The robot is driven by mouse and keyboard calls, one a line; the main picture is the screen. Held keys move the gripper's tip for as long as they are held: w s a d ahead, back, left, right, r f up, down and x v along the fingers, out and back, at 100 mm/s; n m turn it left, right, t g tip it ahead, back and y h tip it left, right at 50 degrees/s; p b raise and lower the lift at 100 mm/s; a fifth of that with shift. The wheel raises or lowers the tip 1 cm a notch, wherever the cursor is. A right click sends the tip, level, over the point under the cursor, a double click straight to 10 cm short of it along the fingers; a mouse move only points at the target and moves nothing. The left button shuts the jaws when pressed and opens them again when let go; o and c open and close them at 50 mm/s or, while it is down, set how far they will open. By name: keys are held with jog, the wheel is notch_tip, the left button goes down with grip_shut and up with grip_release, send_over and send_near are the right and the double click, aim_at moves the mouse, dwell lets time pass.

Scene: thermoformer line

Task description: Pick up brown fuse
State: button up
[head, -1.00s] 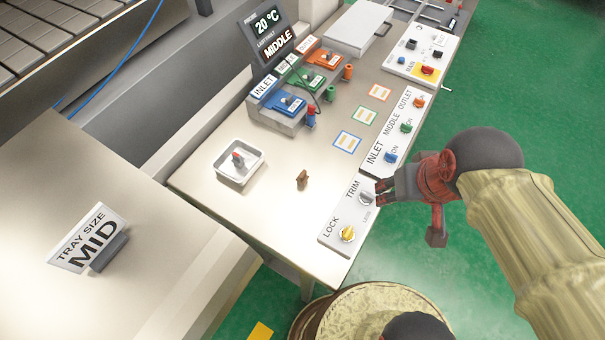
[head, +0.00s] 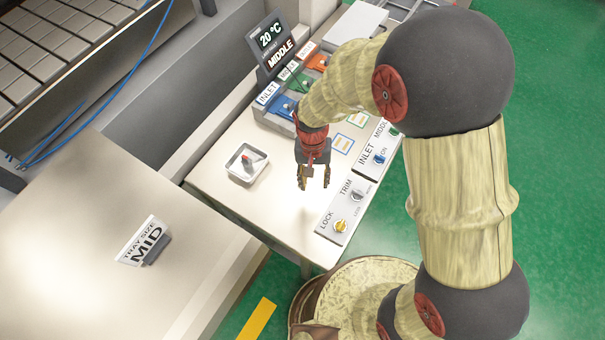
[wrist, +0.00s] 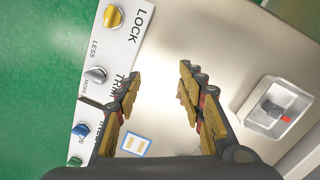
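My gripper (head: 314,182) points down over the table's bare middle, between the white tray and the LOCK/TRIM panel. Its two fingers are apart, with clear tabletop between them in the wrist view (wrist: 158,88). The brown fuse does not show clearly now. Its spot on the table is covered by the left finger in the head view. In the wrist view a brown patch (wrist: 183,90) at the inner side of the right finger may be the fuse. I cannot tell it from the similarly coloured finger pad, or whether they touch.
A white tray (head: 235,171) holding a red-tipped grey piece stands left of my gripper. The LOCK/TRIM panel (head: 325,225) with yellow and grey knobs lies to the right. The blue fuse holder (head: 280,106) is behind, partly covered by my arm. The front tabletop is clear.

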jog(key=w+a+f+m, duration=0.1)
jog(key=w+a+m, duration=0.1)
jog(key=w, duration=0.1)
jog(key=w+a+f+m+t, duration=0.1)
jog(key=w, duration=0.1)
jog(key=shift+w+a+f+y, duration=0.15)
jog(key=shift+w+f+y, duration=0.1)
jog(key=shift+f+y, duration=0.05)
jog(key=shift+w+a+r+m, duration=0.15)
jog(key=shift+w+m, duration=0.15)
jog(key=shift+m, duration=0.6)
jog(key=shift+f, duration=0.5)
jog(key=shift+a+f+p, duration=0.2)
jog(key=shift+f+p, duration=0.3)
jog(key=shift+f, duration=2.95)
jog(key=c, duration=0.3)
grip_shut()
